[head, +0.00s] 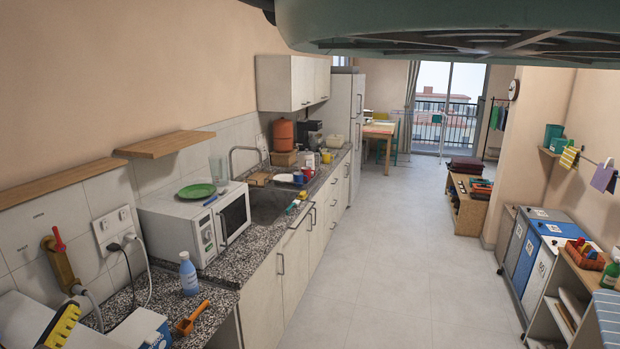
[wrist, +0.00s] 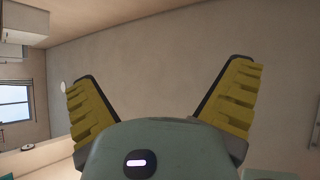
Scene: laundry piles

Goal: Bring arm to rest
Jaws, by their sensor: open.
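My gripper (wrist: 162,75) shows in the wrist view with its two yellow, notched fingers spread wide apart. It is open, and nothing is between the fingers. Beyond them is a plain beige wall (wrist: 150,50), with no object touching the fingers. In the head view I cannot make out the gripper for certain; a yellow and black notched piece at the bottom left edge may be one of its fingers. A green-grey part of my own body crosses the top right of the head view.
A granite counter (head: 222,298) runs along the left wall, with a microwave (head: 172,222), a blue bottle (head: 188,275) and an orange scoop (head: 191,318). Wooden shelves (head: 165,143) jut out above. Bins (head: 538,262) and a low shelf (head: 468,212) stand right. The tiled floor (head: 405,270) between is clear.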

